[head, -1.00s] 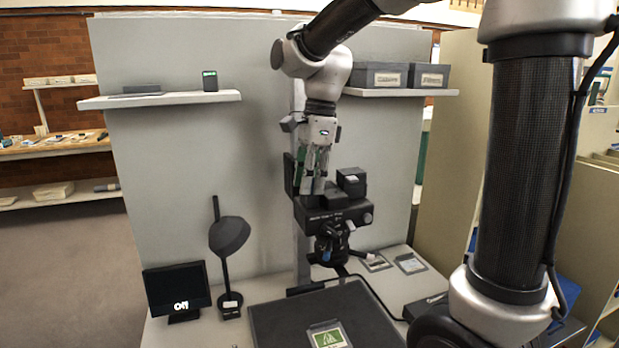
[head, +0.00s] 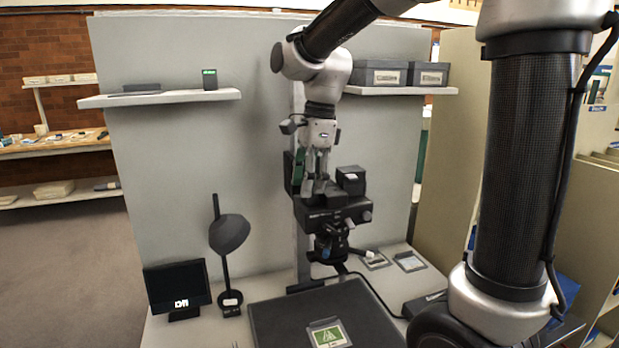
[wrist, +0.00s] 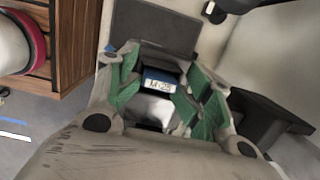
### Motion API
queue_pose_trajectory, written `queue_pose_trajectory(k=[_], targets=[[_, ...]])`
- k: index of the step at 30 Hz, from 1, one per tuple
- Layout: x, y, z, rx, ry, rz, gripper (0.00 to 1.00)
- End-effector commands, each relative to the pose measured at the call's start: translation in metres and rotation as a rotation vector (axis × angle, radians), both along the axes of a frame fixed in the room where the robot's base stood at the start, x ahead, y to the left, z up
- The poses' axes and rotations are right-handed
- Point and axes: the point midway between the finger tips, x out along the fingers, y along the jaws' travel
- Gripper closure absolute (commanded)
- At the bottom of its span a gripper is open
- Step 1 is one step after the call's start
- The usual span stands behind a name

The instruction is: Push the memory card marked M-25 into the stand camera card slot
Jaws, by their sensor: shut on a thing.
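My gripper (head: 316,188) points down over the stand camera (head: 335,218), a black body on the column in front of the grey panel. Its fingertips are at the top of the camera in the head view. In the wrist view, the memory card (wrist: 159,84), blue with a white label reading M-25, sits between my green-padded fingers (wrist: 155,98). My gripper is shut on it. The card cannot be made out in the head view. The card slot is hidden, and I cannot tell whether the card touches it.
A small black box (head: 351,180) stands on the camera, close right of my fingers. Below are a dark baseboard (head: 270,318) with a green card (head: 328,336), a lamp (head: 229,235) and a monitor (head: 178,290). Shelves hold a small device (head: 210,79) and grey boxes (head: 379,75).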

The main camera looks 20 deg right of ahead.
Motion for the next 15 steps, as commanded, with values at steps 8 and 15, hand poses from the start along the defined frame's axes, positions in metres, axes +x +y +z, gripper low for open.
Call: queue_pose_trajectory(k=[8, 15], targets=[[-0.0041, -0.0010, -0.0085, -0.005, 0.023, -0.003, 0.27], [-0.0032, -0.0014, -0.0061, -0.005, 0.017, -0.003, 0.07]])
